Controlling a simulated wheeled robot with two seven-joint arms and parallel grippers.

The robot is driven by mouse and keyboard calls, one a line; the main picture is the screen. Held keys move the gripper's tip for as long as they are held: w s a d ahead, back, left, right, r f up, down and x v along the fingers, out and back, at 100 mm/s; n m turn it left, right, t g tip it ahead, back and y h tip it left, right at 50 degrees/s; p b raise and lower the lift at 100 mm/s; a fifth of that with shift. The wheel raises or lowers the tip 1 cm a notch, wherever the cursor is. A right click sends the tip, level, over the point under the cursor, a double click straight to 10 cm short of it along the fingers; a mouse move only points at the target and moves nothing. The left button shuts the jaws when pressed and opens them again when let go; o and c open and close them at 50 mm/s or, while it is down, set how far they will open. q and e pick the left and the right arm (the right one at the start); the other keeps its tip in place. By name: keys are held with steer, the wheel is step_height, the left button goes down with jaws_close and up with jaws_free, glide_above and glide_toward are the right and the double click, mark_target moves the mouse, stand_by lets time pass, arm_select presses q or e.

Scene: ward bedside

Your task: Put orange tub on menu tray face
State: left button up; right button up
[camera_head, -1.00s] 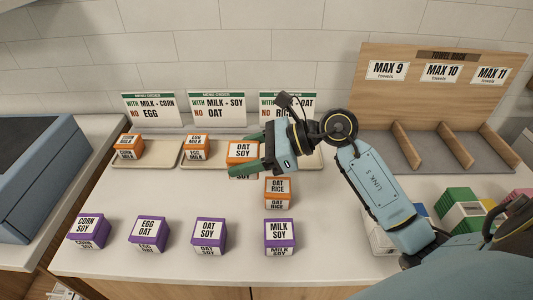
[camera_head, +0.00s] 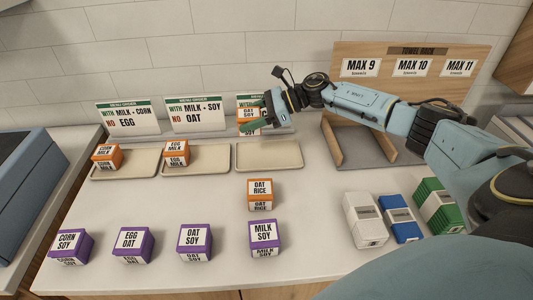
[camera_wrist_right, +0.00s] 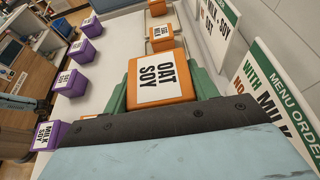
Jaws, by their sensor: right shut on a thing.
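My right gripper (camera_head: 258,122) is shut on an orange tub labelled OAT SOY (camera_head: 249,113). It holds the tub up in front of the third menu card (camera_head: 246,99), which is mostly covered. In the right wrist view the tub (camera_wrist_right: 160,80) sits between the green fingers. The third tray (camera_head: 268,156) is empty, below and in front of the tub. The left tray (camera_head: 125,173) bears an orange CORN MILK tub (camera_head: 107,156). The middle tray (camera_head: 196,170) bears an orange EGG MILK tub (camera_head: 176,153). My left gripper is out of view.
An orange OAT RICE tub (camera_head: 261,194) stands in front of the third tray. Purple tubs, including MILK SOY (camera_head: 264,236), line the counter's front.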

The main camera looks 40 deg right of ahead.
step_height(320, 180, down, 6)
steer(key=shift+w+d+r, duration=0.1)
steer(key=shift+d+r, duration=0.05)
steer(key=shift+r, duration=0.05)
steer(key=shift+f+b, duration=0.3)
steer(key=shift+f, duration=1.85)
steer(key=shift+f+b, duration=0.25)
steer(key=shift+b, duration=0.05)
steer(key=o, duration=1.1)
steer(key=shift+r, duration=0.1)
steer(key=shift+r, duration=0.1)
steer(key=shift+r+p, duration=0.2)
steer(key=shift+p, duration=0.25)
steer(key=b+v, duration=0.1)
steer(key=v, duration=1.1)
steer(key=shift+f, duration=0.2)
